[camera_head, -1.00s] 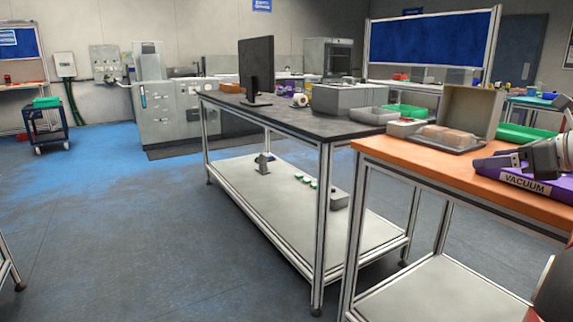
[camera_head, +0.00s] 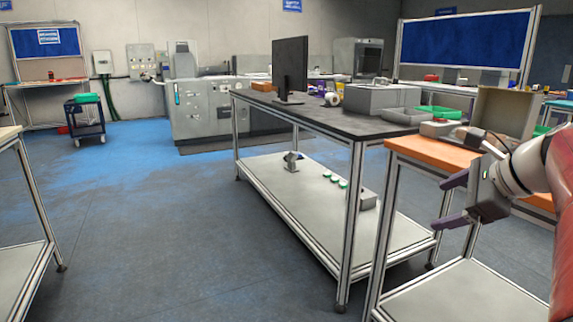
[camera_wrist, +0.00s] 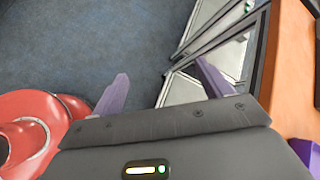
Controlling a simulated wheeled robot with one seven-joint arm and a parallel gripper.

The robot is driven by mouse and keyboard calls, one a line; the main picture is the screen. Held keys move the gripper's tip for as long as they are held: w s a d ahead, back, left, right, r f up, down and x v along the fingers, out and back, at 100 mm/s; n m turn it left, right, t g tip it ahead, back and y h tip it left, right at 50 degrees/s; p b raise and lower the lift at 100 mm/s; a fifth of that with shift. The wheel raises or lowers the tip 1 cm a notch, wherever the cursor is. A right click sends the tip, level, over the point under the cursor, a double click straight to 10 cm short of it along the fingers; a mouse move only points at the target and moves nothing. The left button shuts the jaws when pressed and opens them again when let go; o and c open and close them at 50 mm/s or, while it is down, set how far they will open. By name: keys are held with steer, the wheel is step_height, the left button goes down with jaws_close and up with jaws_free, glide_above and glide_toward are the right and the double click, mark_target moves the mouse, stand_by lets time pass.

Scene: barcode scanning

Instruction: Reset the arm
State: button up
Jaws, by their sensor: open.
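My gripper (camera_head: 448,202) is at the right of the head view, in front of the orange-topped table (camera_head: 432,153). Its two purple fingers point left, spread apart, with nothing between them. In the wrist view my gripper (camera_wrist: 160,88) is open and empty, with the blue-grey floor and metal table frames beyond the fingers. My white and red arm reaches in from the right edge and covers part of the orange table and what lies on it.
A dark-topped workbench (camera_head: 345,128) with a monitor (camera_head: 290,68) stands in the middle. Another table (camera_head: 15,200) is at the left edge. The floor (camera_head: 150,210) between is clear.

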steer(key=s+a+f+n+g+h, duration=0.1)
steer(key=s+a+f+n, duration=0.35)
steer(key=a, duration=0.25)
steer(key=s+a+f+n+g+h, duration=0.1)
steer(key=s+a+f+n, duration=0.3)
steer(key=a+n, duration=0.2)
steer(key=s+a+f+n+h, duration=0.2)
steer(key=s+a+f+n, duration=0.1)
steer(key=s+f+n, duration=0.6)
steer(key=n, duration=0.3)
steer(key=shift+s+a+f+g, duration=0.3)
steer(key=shift+s+a+f, duration=0.05)
steer(key=shift+a, duration=0.05)
